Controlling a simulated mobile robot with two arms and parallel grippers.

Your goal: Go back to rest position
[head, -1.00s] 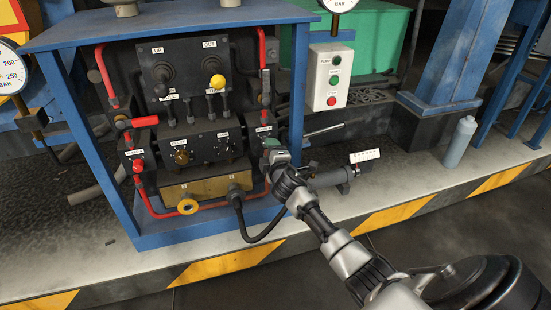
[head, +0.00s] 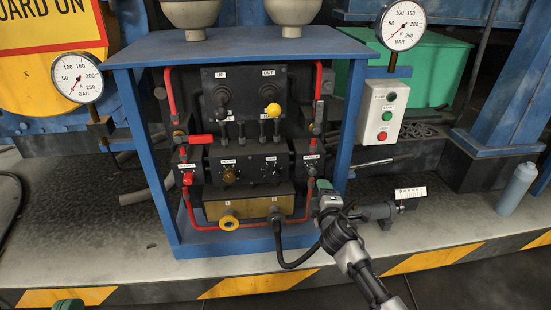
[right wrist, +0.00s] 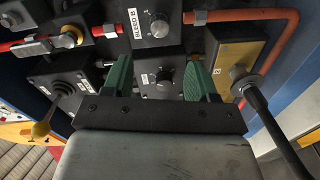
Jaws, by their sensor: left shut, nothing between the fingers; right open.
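My right gripper (head: 325,188) is in front of the lower right side of the control panel (head: 250,135), by the BLEED B block. In the right wrist view its two green fingers (right wrist: 158,80) stand apart with nothing between them. Whether it touches the panel, I cannot tell. Only a green part of my left gripper (head: 68,304) shows at the bottom left edge of the head view. It is shut and empty, low in front of the striped ledge, and the rest of it is out of view.
A blue frame (head: 345,135) surrounds the panel's valves and knobs. A black hose (head: 283,250) hangs from the brass block (head: 252,207). A grey cylinder (head: 378,212) lies right of my gripper. A grey bottle (head: 516,190) stands on the ledge. The floor in front looks clear.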

